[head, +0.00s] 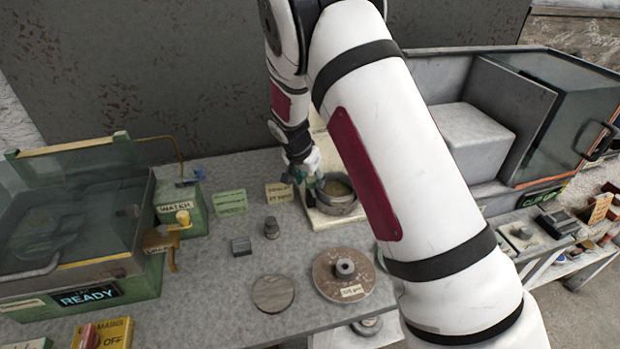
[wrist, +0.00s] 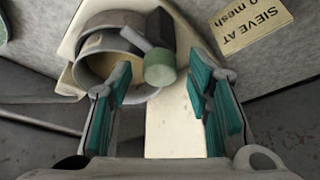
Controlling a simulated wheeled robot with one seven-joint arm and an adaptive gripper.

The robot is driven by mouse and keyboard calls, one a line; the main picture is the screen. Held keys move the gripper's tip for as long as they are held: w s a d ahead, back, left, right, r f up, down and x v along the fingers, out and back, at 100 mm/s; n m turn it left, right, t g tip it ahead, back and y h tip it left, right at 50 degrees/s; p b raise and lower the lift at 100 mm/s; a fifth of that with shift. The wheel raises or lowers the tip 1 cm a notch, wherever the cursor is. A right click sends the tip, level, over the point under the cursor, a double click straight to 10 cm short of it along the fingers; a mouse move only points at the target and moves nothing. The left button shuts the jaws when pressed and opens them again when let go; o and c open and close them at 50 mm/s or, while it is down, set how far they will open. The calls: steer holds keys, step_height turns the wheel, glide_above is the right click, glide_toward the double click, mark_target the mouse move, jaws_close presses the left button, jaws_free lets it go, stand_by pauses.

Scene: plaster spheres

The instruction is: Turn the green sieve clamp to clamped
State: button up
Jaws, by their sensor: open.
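The green sieve clamp (wrist: 160,68) shows in the wrist view as a short green round end on a dark grey arm. It sits at the side of the round metal sieve (wrist: 92,66). My gripper (wrist: 161,80) is open, with teal pads on both fingers. In the head view my gripper (head: 305,174) is at the left side of the sieve (head: 338,199), and the clamp is hard to make out there. The sieve stands on a pale base (head: 318,220).
A tan "SIEVE AT" label (head: 279,193) lies beside the base. A green tank with a "READY" display (head: 88,296) stands left, a glass-fronted cabinet (head: 560,110) right.

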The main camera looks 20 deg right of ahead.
jaws_close()
steer(key=shift+n, duration=0.4)
steer(key=n, duration=0.1)
steer(key=n+y, duration=0.1)
steer(key=n, duration=0.1)
steer(key=shift+d+n+t, duration=0.2)
steer(key=shift+n+t, duration=0.1)
steer(key=shift+t, duration=0.1)
steer(key=n+y, duration=0.1)
steer(key=n, duration=0.1)
steer(key=n+y, duration=0.1)
steer(key=n, duration=0.1)
steer(key=shift+d+t, duration=0.15)
steer(key=shift+t, duration=0.15)
steer(key=n+y, duration=0.2)
steer(key=n, duration=0.3)
steer(key=shift+d, duration=0.1)
steer(key=shift+n+g+y, duration=0.35)
steer(key=shift+n, duration=0.75)
steer(key=shift+n+g+y, duration=0.35)
steer(key=shift+n, duration=0.75)
